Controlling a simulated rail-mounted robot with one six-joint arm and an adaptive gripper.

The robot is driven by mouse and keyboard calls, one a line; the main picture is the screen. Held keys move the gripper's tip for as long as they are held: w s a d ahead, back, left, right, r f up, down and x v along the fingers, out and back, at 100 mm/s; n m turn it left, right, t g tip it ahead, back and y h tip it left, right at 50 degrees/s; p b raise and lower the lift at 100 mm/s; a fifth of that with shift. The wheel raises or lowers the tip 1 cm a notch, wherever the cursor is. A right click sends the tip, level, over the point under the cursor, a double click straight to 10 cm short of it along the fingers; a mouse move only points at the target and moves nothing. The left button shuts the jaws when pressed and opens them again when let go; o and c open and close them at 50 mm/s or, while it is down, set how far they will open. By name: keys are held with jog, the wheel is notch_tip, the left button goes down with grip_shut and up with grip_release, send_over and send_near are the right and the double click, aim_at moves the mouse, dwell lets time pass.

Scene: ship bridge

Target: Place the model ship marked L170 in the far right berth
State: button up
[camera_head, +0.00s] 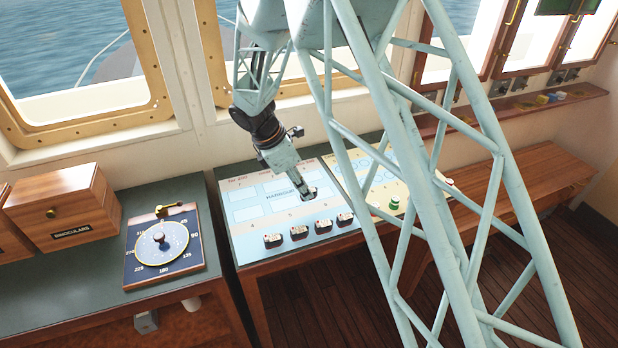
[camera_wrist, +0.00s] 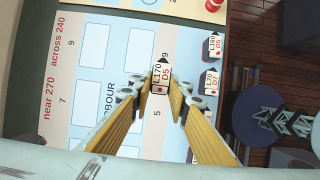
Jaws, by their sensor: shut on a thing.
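My gripper (camera_head: 306,189) is shut on the model ship marked L170 (camera_wrist: 161,76), a small white block with a dark pointed end, which also shows at the fingertips in the head view (camera_head: 311,194). The ship is over the harbour chart (camera_head: 246,240), beside the printed berths; I cannot tell if it touches the chart. In the wrist view, a far berth (camera_wrist: 95,41) and a nearer berth (camera_wrist: 136,48) on the chart's right half show empty. Another far berth (camera_wrist: 84,96) lies left along the chart. The fingers hide part of the nearer left area.
Several other model ships stand along the chart's near edge, including one at the left end (camera_head: 273,240) and one marked L160 (camera_wrist: 216,43). A compass dial (camera_head: 161,243) and wooden box (camera_head: 66,205) stand left.

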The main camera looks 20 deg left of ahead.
jog(key=w+a, duration=0.1)
jog(key=w, duration=0.4)
jog(key=w+a+f, duration=0.1)
jog(key=w+a, duration=0.1)
jog(key=w, duration=0.3)
jog(key=w+a, duration=0.2)
jog(key=w, duration=0.3)
jog(key=shift+a+f+p, duration=0.1)
jog(key=shift+f+p, duration=0.15)
jog(key=shift+p, duration=0.15)
jog(key=shift+f, duration=0.1)
jog(key=shift+f, duration=1.7)
jog(key=shift+f, duration=0.1)
jog(key=o, duration=0.8)
jog(key=shift+v, duration=6.1)
